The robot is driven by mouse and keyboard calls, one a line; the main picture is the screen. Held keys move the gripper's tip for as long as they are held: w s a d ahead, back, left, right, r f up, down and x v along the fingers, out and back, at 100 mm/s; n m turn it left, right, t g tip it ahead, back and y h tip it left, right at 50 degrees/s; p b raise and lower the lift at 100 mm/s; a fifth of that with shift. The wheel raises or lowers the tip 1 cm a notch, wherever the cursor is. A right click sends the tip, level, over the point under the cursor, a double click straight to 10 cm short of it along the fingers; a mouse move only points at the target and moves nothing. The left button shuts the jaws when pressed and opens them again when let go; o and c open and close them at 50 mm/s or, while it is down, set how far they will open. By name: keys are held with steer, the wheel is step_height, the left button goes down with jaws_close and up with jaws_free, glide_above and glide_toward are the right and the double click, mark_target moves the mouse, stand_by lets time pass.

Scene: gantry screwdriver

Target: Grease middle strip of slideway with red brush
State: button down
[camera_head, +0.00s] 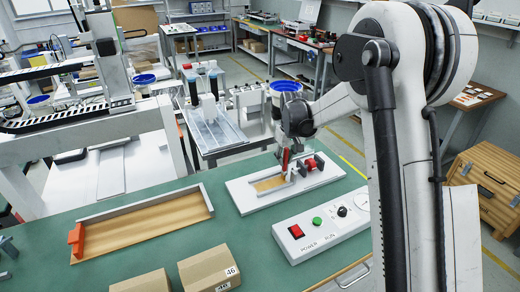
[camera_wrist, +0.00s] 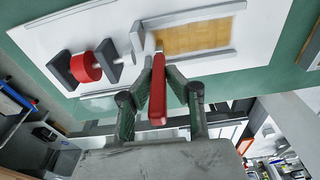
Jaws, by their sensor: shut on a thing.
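The red brush (camera_wrist: 158,92) is held between the two fingers of my gripper (camera_wrist: 158,74) in the wrist view. In the head view the red brush (camera_head: 285,160) stands roughly upright over the white slideway plate (camera_head: 247,203). Its lower end is near the tan strip (camera_head: 268,183) between the grey rails; I cannot tell whether it touches. In the wrist view the tan strip (camera_wrist: 195,37) lies beyond the fingertips, with a grey block (camera_wrist: 137,40) at its left end. My gripper (camera_head: 287,150) is small in the head view.
A red wheel (camera_head: 309,165) between dark blocks sits on the plate's right. A control box (camera_head: 322,225) stands in front. A tan-floored tray (camera_head: 150,225) with an orange-red block (camera_head: 76,236) lies at left. Cardboard boxes (camera_head: 208,268) stand at the front edge. Green tabletop between is clear.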

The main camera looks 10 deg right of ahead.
mark_target(284, 153)
steer(key=r, duration=0.3)
steer(key=shift+s+a+r+p, duration=0.1)
steer(key=shift+s+a+p, duration=0.15)
steer(key=shift+p, duration=0.1)
steer(key=shift+w+r, duration=0.15)
steer(key=shift+r, duration=0.15)
steer(key=shift+r+p, duration=1.1)
steer(key=shift+r, duration=0.95)
